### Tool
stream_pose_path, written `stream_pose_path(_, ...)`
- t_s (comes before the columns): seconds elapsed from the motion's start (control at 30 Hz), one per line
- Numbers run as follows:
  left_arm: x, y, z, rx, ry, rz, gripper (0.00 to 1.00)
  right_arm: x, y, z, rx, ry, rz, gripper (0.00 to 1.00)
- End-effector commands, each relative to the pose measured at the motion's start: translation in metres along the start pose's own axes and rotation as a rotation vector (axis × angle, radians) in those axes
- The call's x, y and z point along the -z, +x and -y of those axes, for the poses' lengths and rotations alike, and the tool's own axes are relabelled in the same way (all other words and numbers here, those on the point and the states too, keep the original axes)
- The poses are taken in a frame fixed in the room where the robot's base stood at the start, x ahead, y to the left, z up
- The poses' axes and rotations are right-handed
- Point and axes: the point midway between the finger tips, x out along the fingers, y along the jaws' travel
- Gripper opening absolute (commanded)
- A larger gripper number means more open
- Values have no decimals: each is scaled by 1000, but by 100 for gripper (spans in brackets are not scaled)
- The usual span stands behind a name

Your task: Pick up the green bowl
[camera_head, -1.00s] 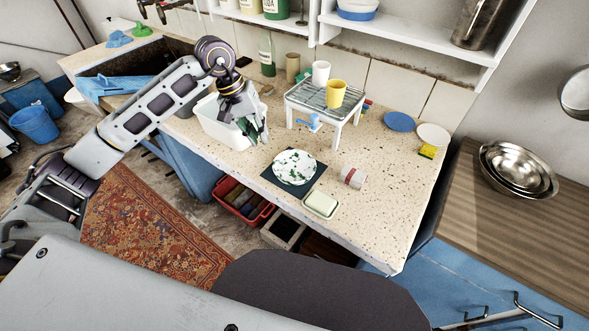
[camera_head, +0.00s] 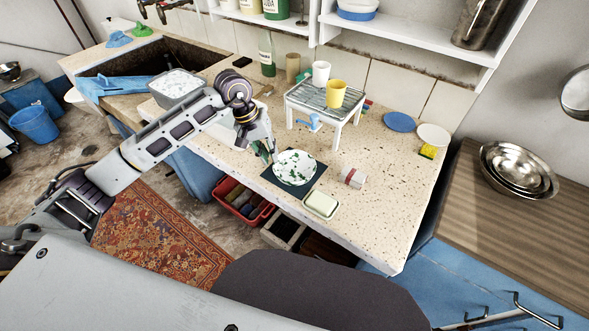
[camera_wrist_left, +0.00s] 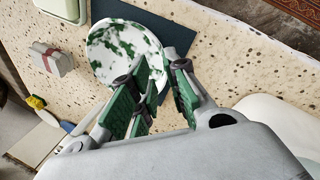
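The green bowl (camera_head: 295,167) is white with green blotches and sits on a dark mat (camera_head: 311,187) near the counter's front edge. It also shows in the left wrist view (camera_wrist_left: 125,48), just beyond my fingers. My left gripper (camera_head: 272,157) is beside the bowl's left rim in the head view. In the left wrist view its green-padded fingers (camera_wrist_left: 160,90) stand apart with a gap between them, and one overlaps the bowl's rim in the picture. I cannot tell whether it touches the rim. Nothing is held. My right gripper is not in view.
The counter's right front is clear.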

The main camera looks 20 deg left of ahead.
Motion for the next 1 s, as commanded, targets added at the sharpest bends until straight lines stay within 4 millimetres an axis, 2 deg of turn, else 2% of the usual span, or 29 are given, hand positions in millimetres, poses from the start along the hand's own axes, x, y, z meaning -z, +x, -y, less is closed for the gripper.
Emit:
stream_pose_path(0.27,-1,6,0,0,-1,2,16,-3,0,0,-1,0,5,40)
stream_pose_path(0.7,-3,46,1,-1,0,2,16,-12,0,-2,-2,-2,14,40)
stream_pose_path(1.0,-2,52,2,1,-1,0,16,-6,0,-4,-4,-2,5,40)
